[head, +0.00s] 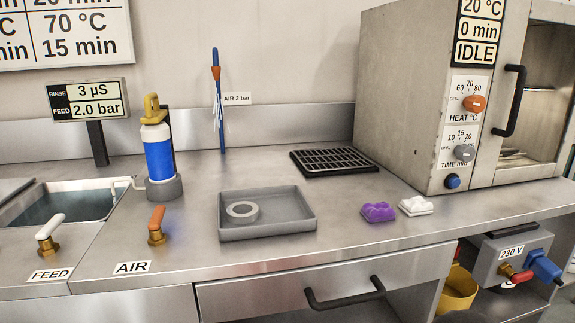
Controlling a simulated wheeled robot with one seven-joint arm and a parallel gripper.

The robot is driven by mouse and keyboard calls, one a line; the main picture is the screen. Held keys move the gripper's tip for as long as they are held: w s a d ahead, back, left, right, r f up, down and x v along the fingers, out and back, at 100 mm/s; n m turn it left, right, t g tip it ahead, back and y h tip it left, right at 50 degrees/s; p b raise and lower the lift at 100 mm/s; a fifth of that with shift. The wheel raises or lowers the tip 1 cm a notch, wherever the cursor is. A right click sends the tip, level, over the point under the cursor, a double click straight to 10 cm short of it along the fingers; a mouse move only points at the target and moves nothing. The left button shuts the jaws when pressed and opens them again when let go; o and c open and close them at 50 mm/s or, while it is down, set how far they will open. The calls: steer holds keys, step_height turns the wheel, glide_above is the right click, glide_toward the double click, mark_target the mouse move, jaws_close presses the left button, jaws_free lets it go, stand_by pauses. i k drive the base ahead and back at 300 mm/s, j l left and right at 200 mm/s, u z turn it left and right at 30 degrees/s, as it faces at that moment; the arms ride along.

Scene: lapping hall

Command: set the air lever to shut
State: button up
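The air lever (157,218) has an orange handle on a brass valve body. It stands on the steel counter, just behind the label AIR (132,267). Its handle points up and back in the picture; I cannot tell from this whether the valve is open or shut. A blue upright air line (221,115) with an orange part near its top stands at the back wall, beside a label AIR 2 bar (237,98). My gripper is not in view.
A similar white-handled feed lever (49,227) stands to the left, by the sink (65,205). A blue-and-white cartridge (159,152) stands behind the air lever. A grey tray (268,232) with a ring (242,210) lies to its right. The counter around the lever is clear.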

mark_target(155, 229)
steer(key=u, duration=1.35)
